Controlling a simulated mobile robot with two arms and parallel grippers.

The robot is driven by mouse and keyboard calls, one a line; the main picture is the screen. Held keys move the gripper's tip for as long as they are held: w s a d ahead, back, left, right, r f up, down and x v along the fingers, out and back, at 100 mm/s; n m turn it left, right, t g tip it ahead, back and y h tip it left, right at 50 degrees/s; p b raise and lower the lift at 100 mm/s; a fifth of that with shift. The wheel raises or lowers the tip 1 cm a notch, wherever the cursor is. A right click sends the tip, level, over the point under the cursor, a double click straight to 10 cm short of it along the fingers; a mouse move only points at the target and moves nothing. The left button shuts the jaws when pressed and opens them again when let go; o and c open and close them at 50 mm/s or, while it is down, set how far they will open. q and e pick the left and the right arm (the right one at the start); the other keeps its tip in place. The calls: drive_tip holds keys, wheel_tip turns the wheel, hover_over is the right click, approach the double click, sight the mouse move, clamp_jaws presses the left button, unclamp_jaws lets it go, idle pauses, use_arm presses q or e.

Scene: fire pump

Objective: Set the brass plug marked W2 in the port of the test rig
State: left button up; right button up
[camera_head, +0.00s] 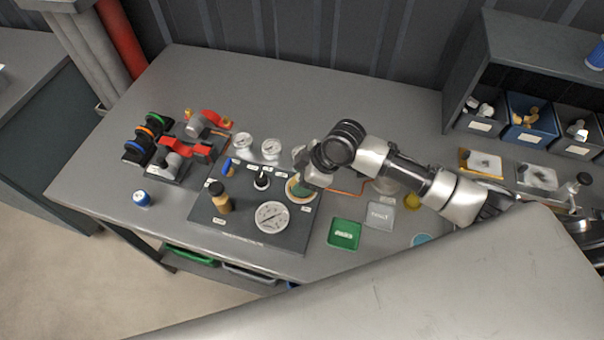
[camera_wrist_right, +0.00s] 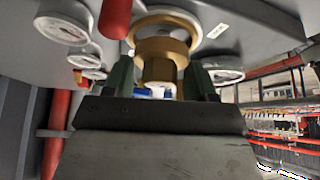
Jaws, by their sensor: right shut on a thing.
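The test rig is a dark panel (camera_head: 250,235) with gauges and fittings on the grey bench. Its port shows as a pale ring (camera_head: 291,190) at the panel's upper right, partly covered by my right gripper (camera_head: 302,188). In the right wrist view, my right gripper (camera_wrist_right: 160,80) is shut on a brass plug (camera_wrist_right: 162,50), gripping its narrower end. The plug's wide end is right at the brass-rimmed port (camera_wrist_right: 178,14). I cannot tell whether it is inside or just against the port. No W2 mark is legible. My left gripper is not in view.
A green tray (camera_head: 344,234) and a grey tray (camera_head: 380,216) lie right of the rig. Bins (camera_head: 530,117) stand at the back right.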

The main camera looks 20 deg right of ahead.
drive_tip(key=shift+f, duration=0.55)
drive_tip(key=o, duration=1.1)
drive_tip(key=shift+c, duration=0.2)
drive_tip(key=shift+r, duration=0.45)
drive_tip(key=b+v, duration=0.1)
drive_tip(key=v, duration=1.1)
drive_tip(key=shift+r+b, duration=0.2)
drive_tip(key=shift+b, duration=0.2)
